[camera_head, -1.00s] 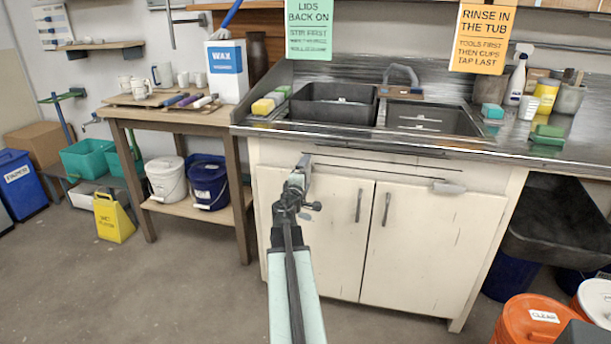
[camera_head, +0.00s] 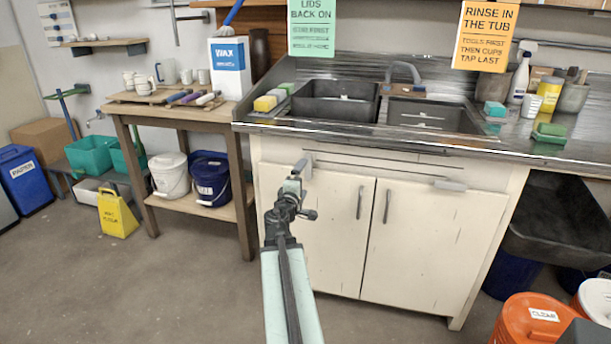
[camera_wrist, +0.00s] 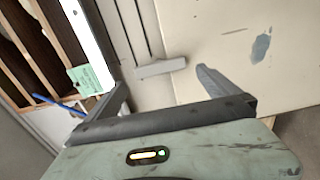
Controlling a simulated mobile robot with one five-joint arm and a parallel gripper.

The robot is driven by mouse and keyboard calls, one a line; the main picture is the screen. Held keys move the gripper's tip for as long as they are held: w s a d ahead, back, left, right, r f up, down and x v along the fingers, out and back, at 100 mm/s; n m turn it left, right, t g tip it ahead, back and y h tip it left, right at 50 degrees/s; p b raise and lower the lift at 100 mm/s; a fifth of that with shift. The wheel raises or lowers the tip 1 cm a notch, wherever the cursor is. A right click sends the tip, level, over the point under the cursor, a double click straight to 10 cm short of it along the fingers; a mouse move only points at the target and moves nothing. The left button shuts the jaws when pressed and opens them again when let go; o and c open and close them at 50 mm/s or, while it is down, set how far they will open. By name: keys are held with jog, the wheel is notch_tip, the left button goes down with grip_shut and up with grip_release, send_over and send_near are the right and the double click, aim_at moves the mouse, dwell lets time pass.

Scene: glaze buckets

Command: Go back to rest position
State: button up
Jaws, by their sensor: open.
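My gripper (camera_head: 299,166) is in front of the cream sink cabinet (camera_head: 335,230), at the end of my arm, which reaches up from the bottom of the head view. In the wrist view my gripper (camera_wrist: 160,88) is open, with its two fingers apart and nothing between them. A grey drawer handle (camera_wrist: 161,68) shows beyond the fingers; I cannot tell the exact gap to it.
The steel counter (camera_head: 400,148) with two sink basins lies above and behind my gripper. A wooden table (camera_head: 180,114) with a wax box (camera_head: 228,68) stands left. Orange buckets (camera_head: 530,318) stand at lower right.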

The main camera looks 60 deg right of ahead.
jog(key=shift+s+a, duration=0.1)
jog(key=shift+a, duration=0.65)
